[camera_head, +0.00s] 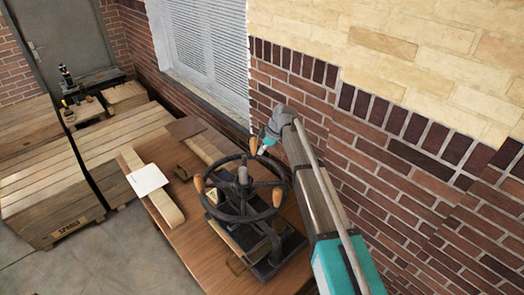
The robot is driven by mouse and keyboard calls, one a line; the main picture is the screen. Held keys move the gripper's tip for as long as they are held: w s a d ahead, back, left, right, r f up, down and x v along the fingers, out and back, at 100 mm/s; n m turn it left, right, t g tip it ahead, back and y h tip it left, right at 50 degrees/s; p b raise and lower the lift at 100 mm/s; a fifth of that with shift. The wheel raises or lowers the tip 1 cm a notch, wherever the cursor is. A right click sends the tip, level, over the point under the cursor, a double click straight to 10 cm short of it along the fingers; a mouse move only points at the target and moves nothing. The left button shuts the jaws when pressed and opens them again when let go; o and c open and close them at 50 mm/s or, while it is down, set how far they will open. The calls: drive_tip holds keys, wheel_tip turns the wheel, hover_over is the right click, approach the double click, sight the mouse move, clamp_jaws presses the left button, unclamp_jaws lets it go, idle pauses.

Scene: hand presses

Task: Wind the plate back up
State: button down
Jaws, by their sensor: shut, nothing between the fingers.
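A dark iron hand press (268,243) stands on the wooden table, with a spoked handwheel (232,217) on top. The wheel has several wooden handles, one at the left (199,184), one at the right front (277,198) and one at the back (253,146). My gripper (262,149) is at the back right of the wheel, close beside the back handle. It is shut and empty; I cannot tell whether it touches the handle. The press plate is mostly hidden below the wheel, so its height is unclear.
A wooden beam with a white sheet (147,179) lies left of the press on the table (190,240). Large wooden crates (45,190) stand farther left. A brick wall (400,150) runs close behind and right of my arm. Grey floor is free at lower left.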

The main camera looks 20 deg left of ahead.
drive_tip(key=shift+s+a+n, duration=0.15)
drive_tip(key=shift+a+n, duration=0.15)
drive_tip(key=shift+a, duration=0.6)
drive_tip(key=shift+r, duration=0.1)
drive_tip(key=shift+d, duration=0.2)
drive_tip(key=shift+w+d, duration=0.25)
drive_tip(key=shift+d, duration=0.3)
drive_tip(key=w+d+f+p+v, duration=0.1)
drive_tip(key=d+p+v, duration=0.1)
drive_tip(key=p+v, duration=0.6)
drive_tip(key=shift+v, duration=1.2)
drive_tip(key=shift+w, duration=0.15)
